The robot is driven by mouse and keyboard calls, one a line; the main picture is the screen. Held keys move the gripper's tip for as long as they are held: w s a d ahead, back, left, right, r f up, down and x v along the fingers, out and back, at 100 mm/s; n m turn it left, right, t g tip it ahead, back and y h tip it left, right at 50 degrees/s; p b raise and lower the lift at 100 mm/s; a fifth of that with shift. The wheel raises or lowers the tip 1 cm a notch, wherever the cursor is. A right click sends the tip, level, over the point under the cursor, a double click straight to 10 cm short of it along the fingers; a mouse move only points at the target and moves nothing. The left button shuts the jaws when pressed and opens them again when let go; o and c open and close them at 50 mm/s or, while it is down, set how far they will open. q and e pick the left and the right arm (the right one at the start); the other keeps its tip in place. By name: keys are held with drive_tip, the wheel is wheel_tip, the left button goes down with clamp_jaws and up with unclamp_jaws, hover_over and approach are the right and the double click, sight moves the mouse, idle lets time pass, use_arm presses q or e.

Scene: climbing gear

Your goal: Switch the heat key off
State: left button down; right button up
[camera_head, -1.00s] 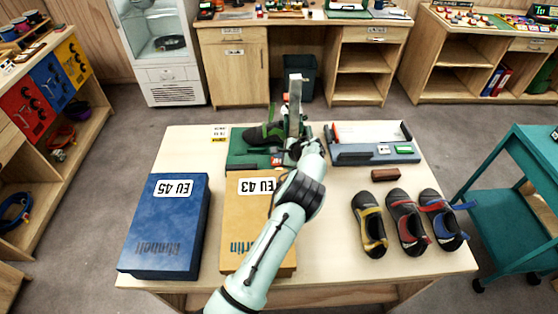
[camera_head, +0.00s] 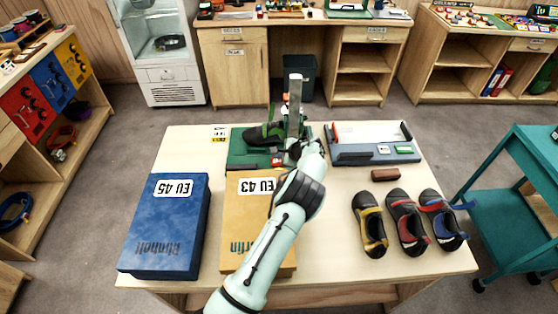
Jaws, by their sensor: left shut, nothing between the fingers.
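A green machine (camera_head: 240,157) holding a dark shoe with green trim stands at the back middle of the table. A small red and white key (camera_head: 277,161) is on its front right; I cannot read its label or tell which way it is set. My left gripper (camera_head: 283,148) is shut and empty, over the right part of this machine close to the key; I cannot tell whether it touches. My arm and gripper hide part of the machine. A grey-blue device (camera_head: 350,152) with a small green display stands to the right. My right gripper is not in view.
A blue box (camera_head: 168,225) and a yellow box (camera_head: 243,215) lie in front on the table. Three shoes (camera_head: 408,222) stand at the right, with a brown block (camera_head: 385,175) behind them. The table's front right is clear.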

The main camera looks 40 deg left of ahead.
use_arm(q)
drive_tip(key=shift+f, duration=0.1)
idle(0.6)
drive_tip(key=shift+f, duration=0.5)
idle(0.5)
drive_tip(key=shift+r, duration=0.6)
wheel_tip(320, 180, up, 6)
idle(0.4)
drive_tip(key=shift+d, duration=0.1)
idle(0.4)
